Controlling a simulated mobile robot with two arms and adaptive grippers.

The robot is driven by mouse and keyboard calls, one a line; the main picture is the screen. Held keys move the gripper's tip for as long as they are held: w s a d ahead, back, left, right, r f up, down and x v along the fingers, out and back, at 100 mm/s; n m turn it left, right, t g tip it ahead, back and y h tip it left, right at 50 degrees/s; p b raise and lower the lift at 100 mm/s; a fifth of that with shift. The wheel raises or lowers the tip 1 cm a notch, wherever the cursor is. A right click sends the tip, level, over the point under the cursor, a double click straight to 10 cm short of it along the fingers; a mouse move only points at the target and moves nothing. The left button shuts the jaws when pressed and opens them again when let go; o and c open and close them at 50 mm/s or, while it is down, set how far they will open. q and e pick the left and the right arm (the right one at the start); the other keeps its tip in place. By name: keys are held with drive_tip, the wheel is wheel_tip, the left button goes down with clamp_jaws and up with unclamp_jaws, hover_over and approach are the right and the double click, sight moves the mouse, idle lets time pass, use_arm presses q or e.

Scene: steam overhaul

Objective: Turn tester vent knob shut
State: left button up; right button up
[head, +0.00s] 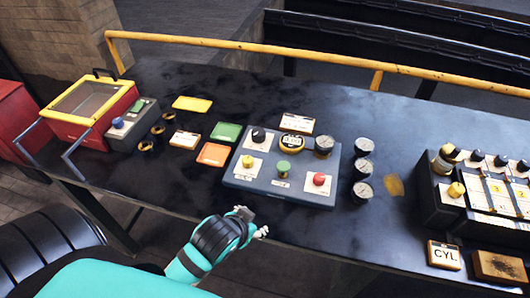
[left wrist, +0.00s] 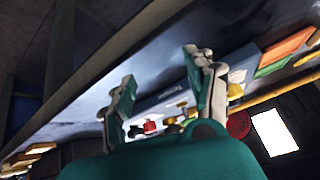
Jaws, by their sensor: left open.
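The tester (head: 235,182) is a blue-grey panel on the dark bench. It bears a black knob (head: 258,135), a yellow knob (head: 248,161), a green knob (head: 284,168) and a red knob (head: 319,179), with a round yellow-rimmed display (head: 292,143) and a dark gauge (head: 324,145). The labels are too small to read, so I cannot tell which knob is the vent. My left gripper (head: 254,221) is open and empty near the bench's front edge, apart from the tester. In the left wrist view its fingers (left wrist: 160,70) are spread, with the red knob (left wrist: 150,127) beyond.
Loose gauges (head: 363,168) stand right of the tester. Green (head: 226,132) and orange (head: 213,154) trays lie left of it. A red-yellow case (head: 92,102) is far left, a valve rack (head: 440,205) far right. A yellow rail (head: 250,47) runs behind. Bare bench lies before the tester.

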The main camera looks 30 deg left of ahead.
use_arm(q)
drive_tip(key=w+d+r+m+t+h, duration=0.25)
drive_tip(key=w+r+t, duration=0.85)
drive_tip(key=w+r, duration=0.65)
drive_tip(key=d+r+m+t+h, duration=0.2)
drive_tip(key=d+r+m+h, duration=0.4)
drive_tip(key=d+r+h, duration=0.3)
wheel_tip(320, 180, up, 3)
drive_tip(key=d+m+g+h, duration=0.2)
drive_tip(key=m+g+h, duration=0.1)
drive_tip(key=m+h, duration=0.15)
drive_tip(key=m+g+y, duration=0.6)
drive_tip(key=g+y, duration=0.9)
drive_tip(key=g, duration=0.2)
hover_over(248, 159)
wheel_tip(248, 159, down, 10)
drive_tip(key=f, duration=0.1)
wheel_tip(248, 159, down, 16)
drive_tip(key=p, duration=0.4)
drive_tip(key=shift+f, duration=0.25)
